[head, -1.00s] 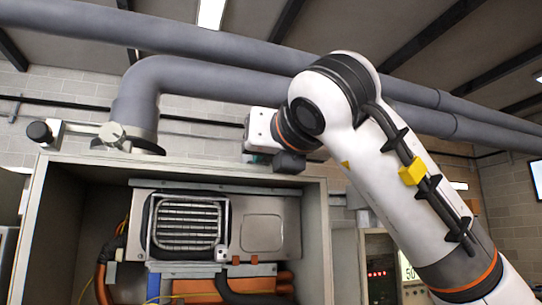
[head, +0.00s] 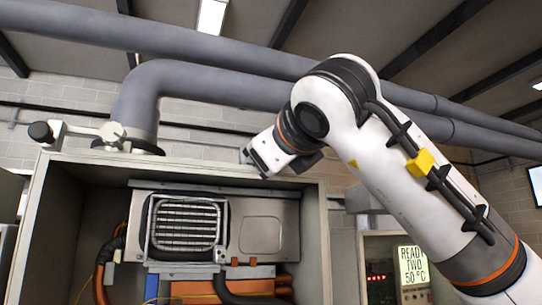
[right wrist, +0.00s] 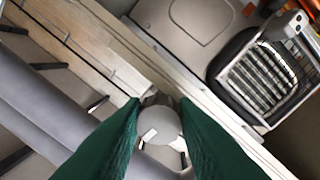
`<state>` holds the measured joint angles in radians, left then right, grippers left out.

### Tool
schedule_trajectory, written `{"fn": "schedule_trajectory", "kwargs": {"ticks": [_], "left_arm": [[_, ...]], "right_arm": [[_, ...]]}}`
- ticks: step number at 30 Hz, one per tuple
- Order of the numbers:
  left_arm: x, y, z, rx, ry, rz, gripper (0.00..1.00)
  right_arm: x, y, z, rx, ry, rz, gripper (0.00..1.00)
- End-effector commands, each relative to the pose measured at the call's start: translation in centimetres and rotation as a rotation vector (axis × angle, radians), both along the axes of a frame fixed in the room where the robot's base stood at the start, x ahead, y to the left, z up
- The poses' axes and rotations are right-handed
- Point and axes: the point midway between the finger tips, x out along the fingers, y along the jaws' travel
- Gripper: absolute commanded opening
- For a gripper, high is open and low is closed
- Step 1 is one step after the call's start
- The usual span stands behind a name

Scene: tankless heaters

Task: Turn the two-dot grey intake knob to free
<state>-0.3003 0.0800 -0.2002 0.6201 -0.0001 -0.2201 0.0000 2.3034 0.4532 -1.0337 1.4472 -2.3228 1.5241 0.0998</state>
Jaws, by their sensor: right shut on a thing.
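A round grey knob (right wrist: 160,125) with a pale mark on its face sits between my green fingers in the right wrist view. My right gripper (right wrist: 160,102) is shut on it, with a finger on either side. I cannot make out any dots. In the head view my right gripper (head: 262,160) is tilted at the top edge of the open grey heater cabinet (head: 230,172). The knob and the fingertips are hidden there. My left gripper is not in view.
A grey pipe (head: 140,100) rises behind the cabinet, with a black-ended lever (head: 42,132) beside it at the left. A finned metal grille (head: 187,224) is inside the cabinet. A lit display (head: 412,266) reading "READY TWO 50 °C" stands at right.

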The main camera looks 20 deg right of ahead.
Motion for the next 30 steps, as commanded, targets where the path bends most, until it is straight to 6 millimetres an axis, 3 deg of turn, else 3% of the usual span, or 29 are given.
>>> {"fn": "schedule_trajectory", "kwargs": {"ticks": [19,20,23,30], "left_arm": [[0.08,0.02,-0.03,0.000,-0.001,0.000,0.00],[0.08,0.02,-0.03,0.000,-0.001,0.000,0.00],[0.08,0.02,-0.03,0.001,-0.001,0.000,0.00],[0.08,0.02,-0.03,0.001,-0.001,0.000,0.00]], "right_arm": [[-0.05,0.02,0.04,-0.048,-0.003,0.001,0.03],[-0.05,0.02,0.04,-0.048,-0.003,0.001,0.31],[-0.05,0.02,0.04,-0.048,-0.003,0.001,0.47],[-0.03,0.01,0.01,-0.048,-0.002,0.001,0.48]]}}
